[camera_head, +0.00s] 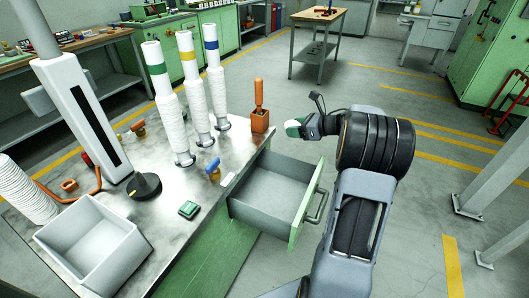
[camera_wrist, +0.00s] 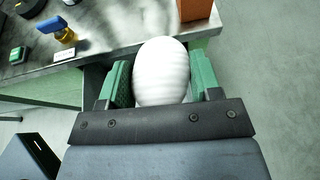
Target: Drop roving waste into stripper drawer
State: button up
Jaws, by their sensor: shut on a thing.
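My gripper (camera_wrist: 160,85) is shut on a white wound lump of roving waste (camera_wrist: 160,65), held between its green finger pads in the wrist view. The stripper drawer (camera_head: 308,207) is pulled out from the green-fronted bench and looks empty inside. My gripper is above the drawer's far right side, near the orange block; its exact height over the drawer cannot be told.
The metal bench top (camera_head: 175,215) carries three white bobbins with green, yellow and blue bands (camera_head: 197,90), an orange block with a tool (camera_head: 260,120), a grey open bin (camera_head: 90,243) and a green button (camera_head: 189,209).

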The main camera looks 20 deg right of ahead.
jog(key=s+a+f+n+g+y+b, duration=0.1)
jog(key=s+a+f+b, duration=0.2)
jog(key=a+f, duration=0.5)
jog(key=shift+s+f, duration=0.25)
jog(key=shift+f, duration=1.8)
jog(key=o, duration=1)
jog(key=v, duration=1.3)
jog(key=shift+s+d+r+p, duration=0.2)
jog(key=shift+s+p, duration=0.05)
jog(key=shift+p, duration=0.15)
